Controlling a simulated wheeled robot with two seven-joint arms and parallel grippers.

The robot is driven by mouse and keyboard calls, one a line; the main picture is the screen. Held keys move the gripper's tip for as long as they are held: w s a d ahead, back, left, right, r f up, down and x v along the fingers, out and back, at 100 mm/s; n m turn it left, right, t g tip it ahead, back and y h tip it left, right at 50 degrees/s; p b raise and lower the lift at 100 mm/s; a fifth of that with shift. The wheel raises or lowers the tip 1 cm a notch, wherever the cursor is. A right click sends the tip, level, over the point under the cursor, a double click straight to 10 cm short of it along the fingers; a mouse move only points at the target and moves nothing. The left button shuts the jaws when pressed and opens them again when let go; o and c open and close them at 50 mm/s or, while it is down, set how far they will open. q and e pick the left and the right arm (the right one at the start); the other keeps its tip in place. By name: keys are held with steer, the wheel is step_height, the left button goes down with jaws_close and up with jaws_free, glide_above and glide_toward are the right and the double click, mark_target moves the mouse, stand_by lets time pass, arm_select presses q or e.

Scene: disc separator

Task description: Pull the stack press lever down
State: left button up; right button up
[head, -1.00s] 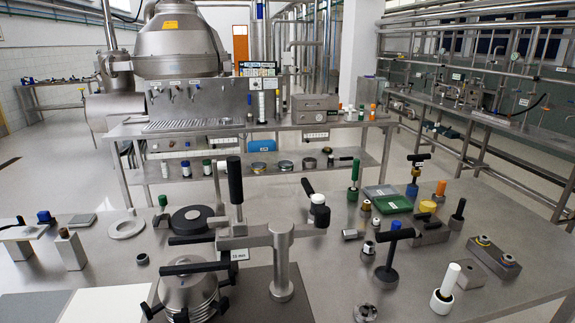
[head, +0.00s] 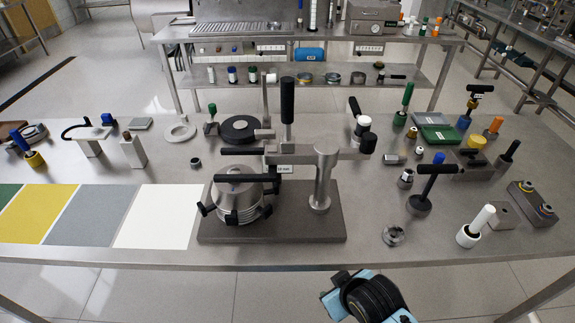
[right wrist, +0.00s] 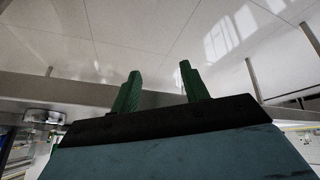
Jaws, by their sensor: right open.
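The stack press stands on a dark base plate (head: 330,228) at the front middle of the table. Its grey post (head: 322,180) carries a horizontal arm over a stack of round metal discs (head: 240,205). A lever with a black grip (head: 287,102) stands upright on the press, clear of everything. Two black bars lie level above the stack. My right gripper's green fingers (right wrist: 158,85) show in the right wrist view, apart and empty, with no part of the press between them. In the head view its fingertips do not show. My left gripper is not in view.
White, grey and yellow mats lie left of the press. A black T-handled tool (head: 420,203), a white-handled tool (head: 475,228) and a metal ring (head: 393,236) stand to its right. The table's front edge (head: 200,257) runs before it. Open floor lies beyond that edge.

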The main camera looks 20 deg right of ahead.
step_height(320, 180, up, 12)
steer(key=w+t+p, duration=0.1)
steer(key=w+t, duration=0.1)
steer(key=w+a+r+n+t+y, duration=0.2)
steer(key=w+a+r+n+t, duration=0.25)
steer(key=w+r, duration=0.5)
steer(key=w+a+r+n+t+y, duration=0.25)
steer(key=w+a+r+t, duration=0.35)
steer(key=w+r, duration=0.3)
steer(key=s+a+r+n+g+y, duration=0.1)
steer(key=a+r+n+g+y, duration=0.2)
steer(key=a+r+n+y, duration=1.05)
step_height(320, 180, up, 3)
steer(key=s+a+n+g+y, duration=0.2)
steer(key=n+g+y, duration=0.2)
steer(key=n+g, duration=0.45)
step_height(320, 180, up, 2)
steer(key=n+g+h, duration=0.7)
steer(key=n+h, duration=0.9)
steer(key=h, duration=0.6)
glide_above(287, 118)
steer(key=w, duration=0.1)
steer(key=shift+r, duration=0.2)
steer(key=shift+d+f, duration=0.2)
steer(key=shift+d, duration=0.05)
step_height(287, 118, down, 13)
steer(key=shift+w+r, duration=0.1)
steer(key=shift+r, duration=0.05)
